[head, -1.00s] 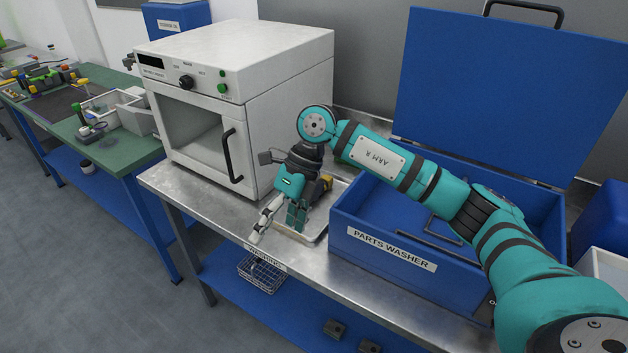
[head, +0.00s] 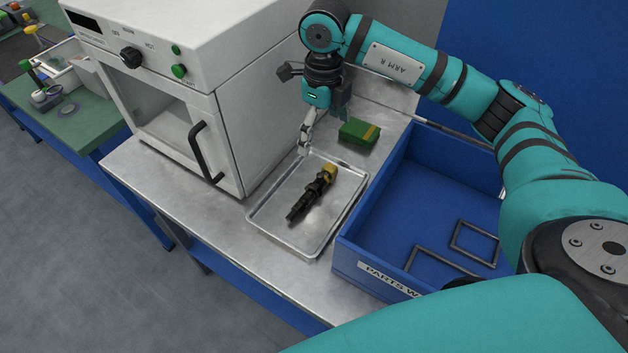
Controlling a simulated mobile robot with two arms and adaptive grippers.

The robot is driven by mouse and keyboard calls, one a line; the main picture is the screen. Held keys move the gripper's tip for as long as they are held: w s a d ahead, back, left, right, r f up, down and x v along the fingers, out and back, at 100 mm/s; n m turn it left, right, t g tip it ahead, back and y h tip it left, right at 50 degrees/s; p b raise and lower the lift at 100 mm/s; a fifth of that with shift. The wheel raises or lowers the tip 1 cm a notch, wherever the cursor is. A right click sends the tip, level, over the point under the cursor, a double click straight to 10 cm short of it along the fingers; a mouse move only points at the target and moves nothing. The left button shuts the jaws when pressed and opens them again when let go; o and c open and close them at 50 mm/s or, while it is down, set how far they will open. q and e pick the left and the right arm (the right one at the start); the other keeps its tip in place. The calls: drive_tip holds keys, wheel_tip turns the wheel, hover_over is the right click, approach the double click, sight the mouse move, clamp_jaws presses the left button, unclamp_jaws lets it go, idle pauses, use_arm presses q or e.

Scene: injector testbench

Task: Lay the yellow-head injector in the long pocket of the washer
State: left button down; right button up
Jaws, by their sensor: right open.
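The yellow-head injector (head: 308,201) is dark with a yellow head. It lies on a shallow metal tray (head: 262,216), its head toward the back right. My right gripper (head: 323,132) is open and empty, above and behind the tray, apart from the injector. The blue parts washer (head: 350,262) stands open to the right of the tray. On its floor are two dark outlined pockets: a squarer one (head: 453,237) and what looks like the long one (head: 446,258), partly hidden by my arm. My left gripper is not in view.
A white oven-like cabinet (head: 232,130) with a black handle stands left of the tray. A green box with a yellow band (head: 352,133) sits behind the tray, close to my gripper. The washer walls rise beside the tray. The front bench strip is clear.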

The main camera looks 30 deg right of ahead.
drive_tip(key=p, duration=0.2)
hover_over(323, 173)
wheel_tip(323, 173, down, 6)
drive_tip(key=shift+w+a+r, duration=0.1)
drive_tip(key=shift+w, duration=0.05)
wheel_tip(323, 173, down, 3)
drive_tip(key=shift+w+r, duration=0.1)
drive_tip(key=shift+r, duration=0.05)
drive_tip(key=shift+f+p, duration=0.2)
drive_tip(key=shift+p, duration=0.15)
drive_tip(key=f+p, duration=0.2)
drive_tip(key=f, duration=0.2)
drive_tip(key=shift+d+f, duration=0.2)
drive_tip(key=shift+f, duration=0.2)
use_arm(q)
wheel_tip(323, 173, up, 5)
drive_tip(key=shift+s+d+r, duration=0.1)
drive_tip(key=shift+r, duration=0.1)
use_arm(e)
drive_tip(key=shift+c, duration=0.7)
drive_tip(key=shift+f, duration=0.1)
drive_tip(key=c, duration=1.3)
drive_tip(key=shift+c, duration=0.4)
